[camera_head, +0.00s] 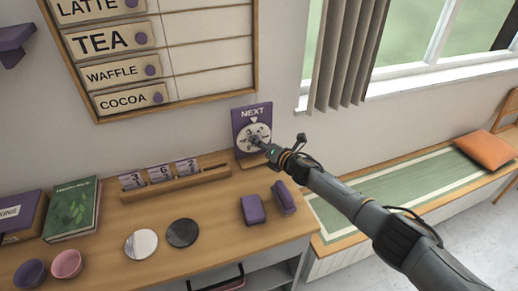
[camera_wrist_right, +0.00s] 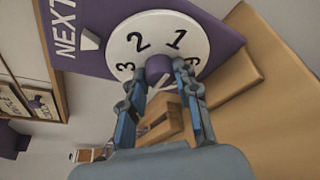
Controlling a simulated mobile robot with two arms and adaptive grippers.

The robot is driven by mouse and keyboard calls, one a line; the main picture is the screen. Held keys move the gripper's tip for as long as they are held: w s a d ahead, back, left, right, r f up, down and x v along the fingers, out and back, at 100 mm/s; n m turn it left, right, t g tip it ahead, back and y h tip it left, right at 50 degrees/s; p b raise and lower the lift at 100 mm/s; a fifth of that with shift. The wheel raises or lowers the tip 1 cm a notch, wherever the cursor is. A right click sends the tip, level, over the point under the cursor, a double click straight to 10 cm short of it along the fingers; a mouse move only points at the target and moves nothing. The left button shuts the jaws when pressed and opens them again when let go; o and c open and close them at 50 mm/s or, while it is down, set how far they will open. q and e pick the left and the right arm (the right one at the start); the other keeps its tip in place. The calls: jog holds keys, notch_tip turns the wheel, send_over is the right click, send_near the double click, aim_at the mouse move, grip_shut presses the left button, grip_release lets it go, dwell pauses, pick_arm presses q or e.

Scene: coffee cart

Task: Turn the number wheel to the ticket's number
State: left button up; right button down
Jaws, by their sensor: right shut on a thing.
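The number wheel (camera_head: 253,128) is a white disc on a purple sign (camera_head: 238,113) marked NEXT. In the right wrist view the wheel (camera_wrist_right: 150,25) shows a 3, 2 and 1 and part of another digit. A pale pointer (camera_wrist_right: 89,40) sits at its rim, roughly between the 3 and the 2. My right gripper (camera_wrist_right: 159,75) is shut on the purple knob (camera_wrist_right: 158,67) at the wheel's centre. The wooden holder (camera_head: 190,182) carries three purple-and-white tickets (camera_head: 160,174), which seem to read 3, 6 and 2. My left gripper is not in view.
A green book (camera_head: 72,210), two cups (camera_head: 67,263), two round discs (camera_head: 141,244) and two purple blocks (camera_head: 253,209) are on the counter (camera_head: 205,245). A menu board (camera_head: 165,50) hangs above. A cushioned bench (camera_head: 410,185) stands at right.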

jog(key=m+b, duration=0.1)
jog(key=b, duration=0.1)
jog(key=m+y+b, duration=0.1)
jog(key=m, duration=0.1)
jog(key=shift+f+t+b, duration=0.3)
jog(key=shift+f+b, duration=0.05)
jog(key=shift+f, duration=0.05)
jog(key=shift+r+m+y+b, duration=0.1)
jog(key=shift+m+y+b, duration=0.3)
jog(key=shift+m+b, duration=0.3)
jog(key=c, duration=1)
grip_release()
jog(key=shift+r, duration=0.1)
jog(key=shift+d, duration=0.1)
jog(key=v, duration=1.2)
jog(key=shift+s+f, duration=0.1)
jog(key=shift+f, duration=0.15)
